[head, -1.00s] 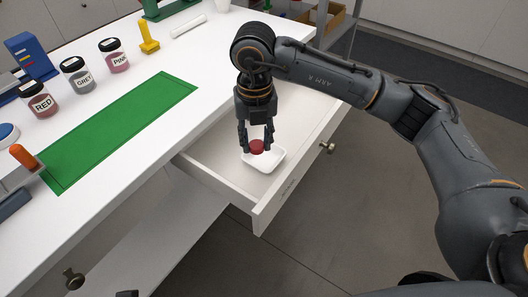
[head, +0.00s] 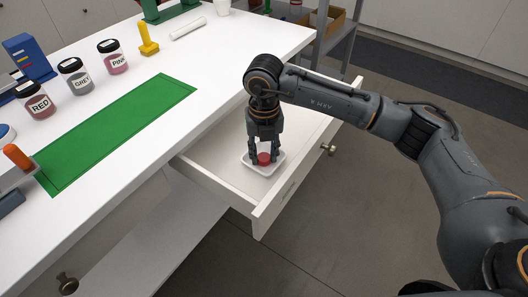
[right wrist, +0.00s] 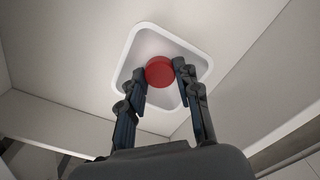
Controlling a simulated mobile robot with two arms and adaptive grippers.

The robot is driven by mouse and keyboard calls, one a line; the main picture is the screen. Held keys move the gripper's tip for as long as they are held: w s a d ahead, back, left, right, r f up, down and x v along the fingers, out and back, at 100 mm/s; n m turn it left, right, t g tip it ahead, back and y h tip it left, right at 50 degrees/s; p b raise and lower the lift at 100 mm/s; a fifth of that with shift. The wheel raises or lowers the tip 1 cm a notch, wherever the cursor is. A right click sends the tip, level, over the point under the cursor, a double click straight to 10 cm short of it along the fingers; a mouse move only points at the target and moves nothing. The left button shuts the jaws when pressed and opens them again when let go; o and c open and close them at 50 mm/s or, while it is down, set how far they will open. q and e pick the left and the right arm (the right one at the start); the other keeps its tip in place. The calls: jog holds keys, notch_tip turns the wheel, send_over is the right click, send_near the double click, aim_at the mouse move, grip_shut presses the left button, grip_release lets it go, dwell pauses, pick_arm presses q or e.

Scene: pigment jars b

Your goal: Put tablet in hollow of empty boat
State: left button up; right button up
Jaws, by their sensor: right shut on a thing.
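The red tablet (head: 264,158) is a small round disc between the fingertips of my right gripper (head: 265,156), which is shut on it. It also shows in the right wrist view (right wrist: 159,71), with one finger on each side. A white boat (head: 247,158) with a raised rim sits in the open drawer; its rim shows in the right wrist view (right wrist: 122,62). The tablet is inside the boat's outline, low over its hollow. Whether it touches the bottom I cannot tell. No other tablet shows in the boat. My left gripper is not in view.
The open drawer (head: 216,178) has bare floor around the boat, and its walls stand close to my right gripper. On the white table are a green mat (head: 118,130), jars marked RED (head: 39,106), GREY (head: 78,82) and PINK (head: 117,64), and a yellow stand (head: 147,46).

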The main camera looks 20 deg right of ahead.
aim_at(264, 157)
jog(key=o, duration=0.7)
jog(key=shift+f, duration=0.15)
jog(key=shift+c, duration=0.2)
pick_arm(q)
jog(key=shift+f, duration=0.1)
pick_arm(e)
jog(key=shift+r, duration=0.4)
notch_tip(264, 157, up, 5)
jog(key=shift+f+p, duration=0.1)
jog(key=shift+p, duration=0.55)
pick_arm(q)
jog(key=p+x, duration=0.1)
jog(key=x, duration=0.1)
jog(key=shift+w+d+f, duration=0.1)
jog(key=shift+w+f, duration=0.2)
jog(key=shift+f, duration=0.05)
pick_arm(e)
notch_tip(264, 157, up, 7)
jog(key=shift+f, duration=0.15)
